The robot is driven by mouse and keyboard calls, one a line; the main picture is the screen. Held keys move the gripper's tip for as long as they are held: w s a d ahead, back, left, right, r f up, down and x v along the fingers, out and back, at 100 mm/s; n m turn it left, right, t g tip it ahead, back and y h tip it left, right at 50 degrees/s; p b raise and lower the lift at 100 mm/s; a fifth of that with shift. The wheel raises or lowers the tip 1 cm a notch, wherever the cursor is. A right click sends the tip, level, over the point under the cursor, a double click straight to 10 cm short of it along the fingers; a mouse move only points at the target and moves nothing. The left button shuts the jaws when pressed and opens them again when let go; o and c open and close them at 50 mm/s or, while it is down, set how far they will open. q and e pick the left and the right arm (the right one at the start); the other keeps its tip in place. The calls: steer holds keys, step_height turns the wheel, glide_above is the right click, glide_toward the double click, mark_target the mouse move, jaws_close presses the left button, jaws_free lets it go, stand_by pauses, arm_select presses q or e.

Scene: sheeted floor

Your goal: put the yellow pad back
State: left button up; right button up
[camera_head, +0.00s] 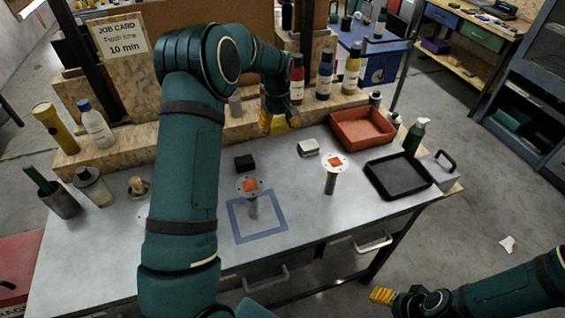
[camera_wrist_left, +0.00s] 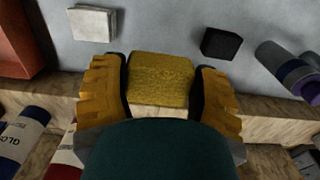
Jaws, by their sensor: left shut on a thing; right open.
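The yellow pad (camera_wrist_left: 161,78) is a small block with a rough yellow face, held between the two orange fingers of my left gripper (camera_wrist_left: 160,90). In the head view my left gripper (camera_head: 276,122) is at the back edge of the grey table, by the wooden ledge, and the yellow pad (camera_head: 280,126) is partly hidden by its fingers. A black pad (camera_head: 244,163) and a white-grey pad (camera_head: 308,148) lie on the table nearby; the yellow pad is between them in the wrist view. My right gripper (camera_head: 383,296) is open and empty, off the table at lower right.
A blue square outline (camera_head: 258,232) marks the front. A red tray (camera_head: 362,140), black tray (camera_head: 397,187) and green spray bottle (camera_head: 414,135) are at right. Bottles (camera_head: 325,75) line the ledge.

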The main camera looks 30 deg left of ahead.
mark_target(278, 161)
arm_select(q)
steer(key=shift+s+f+b, duration=0.25)
steer(key=shift+f+b, duration=0.15)
steer(key=shift+f, duration=0.4)
steer(key=shift+f+b, duration=0.3)
steer(key=shift+w+f, duration=0.15)
steer(key=shift+f, duration=0.2)
step_height(278, 161, down, 10)
steer(key=shift+r+b, duration=0.2)
steer(key=shift+b, duration=0.5)
arm_select(e)
steer(key=f, duration=0.2)
steer(key=s+f, duration=0.1)
steer(key=f, duration=0.1)
steer(key=shift+a, duration=0.1)
arm_select(q)
steer(key=shift+f, duration=0.15)
steer(key=o, duration=1.1)
